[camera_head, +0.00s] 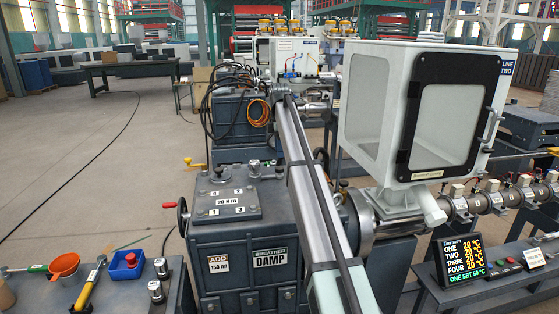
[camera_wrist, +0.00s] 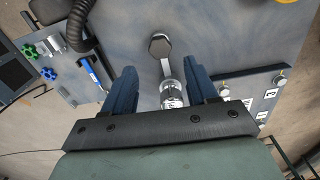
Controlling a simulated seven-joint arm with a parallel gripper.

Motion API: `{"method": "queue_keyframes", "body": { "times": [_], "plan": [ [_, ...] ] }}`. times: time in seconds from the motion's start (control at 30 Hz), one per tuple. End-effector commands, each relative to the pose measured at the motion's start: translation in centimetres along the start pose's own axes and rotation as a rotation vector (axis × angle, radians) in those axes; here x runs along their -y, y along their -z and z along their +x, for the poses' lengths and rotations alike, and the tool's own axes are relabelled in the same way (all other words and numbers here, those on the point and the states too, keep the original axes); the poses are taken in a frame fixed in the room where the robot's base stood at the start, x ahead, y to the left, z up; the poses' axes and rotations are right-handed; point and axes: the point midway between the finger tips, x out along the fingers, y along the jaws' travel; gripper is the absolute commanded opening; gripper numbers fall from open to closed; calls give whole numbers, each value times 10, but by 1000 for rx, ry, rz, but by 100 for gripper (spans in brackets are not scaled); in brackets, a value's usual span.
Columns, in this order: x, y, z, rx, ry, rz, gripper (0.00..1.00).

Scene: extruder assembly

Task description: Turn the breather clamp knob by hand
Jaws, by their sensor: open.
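In the wrist view my gripper (camera_wrist: 162,82) is open, with its two blue fingers apart. Between them is a small silver cylinder (camera_wrist: 172,93) with a pale label; I cannot tell whether either finger touches it. A silver arm runs from it to a grey hexagonal head (camera_wrist: 160,46) beyond the fingertips. Which of these parts is the breather clamp knob is not clear. In the head view the dark gearbox (camera_head: 245,240) carries a "BREATHER DAMP" label (camera_head: 270,258). My arm crosses in front of its right side, and my gripper is not visible there.
The bolted cover plate (camera_head: 222,203) with numbered labels lies on the gearbox top; its edge shows in the wrist view (camera_wrist: 262,92). A side table (camera_head: 110,300) holds a funnel, hammer and blue tray. A white guarded machine (camera_head: 425,115) stands right.

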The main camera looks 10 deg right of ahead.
Motion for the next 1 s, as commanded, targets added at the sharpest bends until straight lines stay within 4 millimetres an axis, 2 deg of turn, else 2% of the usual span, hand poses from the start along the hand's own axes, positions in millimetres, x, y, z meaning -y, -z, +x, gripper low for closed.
{"method": "queue_keyframes", "body": {
  "times": [0.7,1.0],
  "plan": [
    [0,1,66,-1,-1,2,58],
    [0,1,68,-1,-2,2,58]
  ]
}}
